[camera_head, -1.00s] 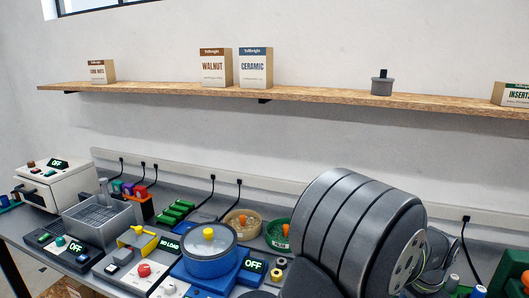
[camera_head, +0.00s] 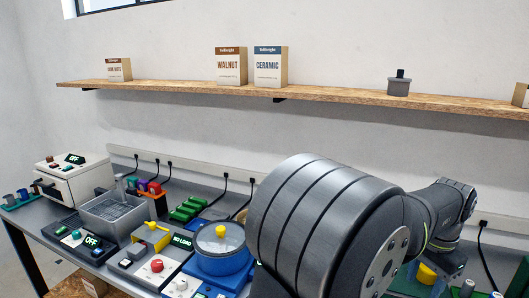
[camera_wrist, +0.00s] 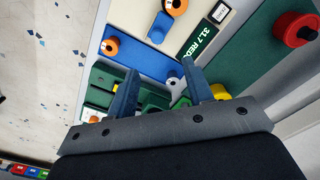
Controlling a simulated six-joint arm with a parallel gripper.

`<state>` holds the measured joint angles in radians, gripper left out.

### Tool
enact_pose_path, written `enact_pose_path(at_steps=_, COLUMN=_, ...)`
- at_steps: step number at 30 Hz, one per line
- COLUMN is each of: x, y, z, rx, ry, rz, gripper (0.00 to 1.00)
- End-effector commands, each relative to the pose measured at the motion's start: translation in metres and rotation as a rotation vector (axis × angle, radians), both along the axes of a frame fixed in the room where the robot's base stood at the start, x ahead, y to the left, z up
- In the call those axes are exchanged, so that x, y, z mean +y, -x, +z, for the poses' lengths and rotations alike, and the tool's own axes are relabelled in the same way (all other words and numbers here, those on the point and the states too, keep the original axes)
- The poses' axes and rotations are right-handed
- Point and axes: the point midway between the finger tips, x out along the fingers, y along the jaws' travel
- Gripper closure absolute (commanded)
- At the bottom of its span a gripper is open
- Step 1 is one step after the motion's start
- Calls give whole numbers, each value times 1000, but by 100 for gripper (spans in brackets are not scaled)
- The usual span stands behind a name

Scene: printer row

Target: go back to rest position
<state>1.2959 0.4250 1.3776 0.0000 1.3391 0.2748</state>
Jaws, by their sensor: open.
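My gripper (camera_wrist: 160,82) shows in the wrist view with its two dark blue fingers apart and nothing between them. Beyond the fingers are green blocks and a blue panel (camera_wrist: 140,58) on the bench, and I cannot tell the height above them. In the head view my large grey arm links fill the lower right, and my gripper is not visible there.
The grey bench holds a white box machine (camera_head: 75,180), a metal basin (camera_head: 115,212) and a blue round pot (camera_head: 222,248). A wooden shelf (camera_head: 330,98) with boxes and a grey pot (camera_head: 399,84) runs along the wall. Speckled floor (camera_wrist: 45,80) shows left in the wrist view.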

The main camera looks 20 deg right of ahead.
Motion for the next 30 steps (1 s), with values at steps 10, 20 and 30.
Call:
enact_pose_path(at_steps=10, x=1, y=-2, z=30, rx=-1, ry=-2, rz=-150, gripper=53)
enact_pose_path(at_steps=20, x=3, y=-5, z=27, rx=-1, ry=-4, rz=-416, gripper=53)
enact_pose_path(at_steps=30, x=5, y=-8, z=24, rx=-1, ry=-7, rz=-683, gripper=53)
